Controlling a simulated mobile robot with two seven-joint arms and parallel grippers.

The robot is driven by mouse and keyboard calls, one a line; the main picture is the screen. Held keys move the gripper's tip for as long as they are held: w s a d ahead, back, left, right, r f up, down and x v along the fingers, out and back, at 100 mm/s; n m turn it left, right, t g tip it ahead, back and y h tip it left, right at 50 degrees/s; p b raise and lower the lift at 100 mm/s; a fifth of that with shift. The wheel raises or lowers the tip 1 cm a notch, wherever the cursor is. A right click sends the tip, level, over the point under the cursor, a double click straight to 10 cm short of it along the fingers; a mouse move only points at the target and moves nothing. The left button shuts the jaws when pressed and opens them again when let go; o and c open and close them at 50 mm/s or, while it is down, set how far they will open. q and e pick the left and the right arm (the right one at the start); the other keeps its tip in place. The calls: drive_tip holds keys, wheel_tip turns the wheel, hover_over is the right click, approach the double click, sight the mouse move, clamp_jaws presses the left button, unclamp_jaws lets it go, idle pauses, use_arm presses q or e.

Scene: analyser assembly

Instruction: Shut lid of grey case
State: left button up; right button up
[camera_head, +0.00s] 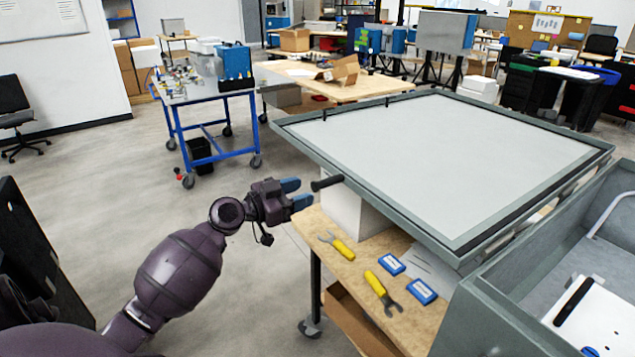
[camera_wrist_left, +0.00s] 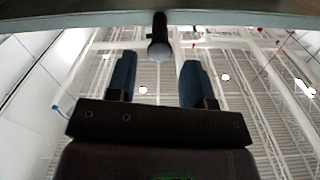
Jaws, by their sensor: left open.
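The grey case (camera_head: 492,316) stands at the lower right, its open box showing. Its lid (camera_head: 450,150) is swung open and lies almost flat out over the bench, pale inner face up. A black handle (camera_head: 327,183) sticks out at the lid's near left edge; the handle also shows in the left wrist view (camera_wrist_left: 159,40), below the lid's edge (camera_wrist_left: 240,19). My left gripper (camera_head: 297,194) has blue fingers and is open, just left of the handle. In the left wrist view the handle's end appears between and beyond the fingertips (camera_wrist_left: 156,65), with nothing gripped. My right gripper is not seen.
A wooden bench (camera_head: 345,262) under the lid holds yellow wrenches (camera_head: 382,293) and blue boxes (camera_head: 421,291). A white block (camera_head: 350,212) stands beneath the lid. A blue cart (camera_head: 213,101) stands farther back. The floor left of the bench is clear.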

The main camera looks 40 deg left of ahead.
sight(318, 186)
use_arm(q)
drive_tip(key=p+x, duration=0.1)
drive_tip(key=x, duration=0.4)
drive_tip(key=shift+w, duration=0.2)
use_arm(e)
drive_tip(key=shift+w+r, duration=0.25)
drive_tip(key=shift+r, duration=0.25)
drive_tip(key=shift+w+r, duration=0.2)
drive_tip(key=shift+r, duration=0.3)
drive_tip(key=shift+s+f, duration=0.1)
use_arm(q)
drive_tip(key=c, duration=0.7)
clamp_jaws()
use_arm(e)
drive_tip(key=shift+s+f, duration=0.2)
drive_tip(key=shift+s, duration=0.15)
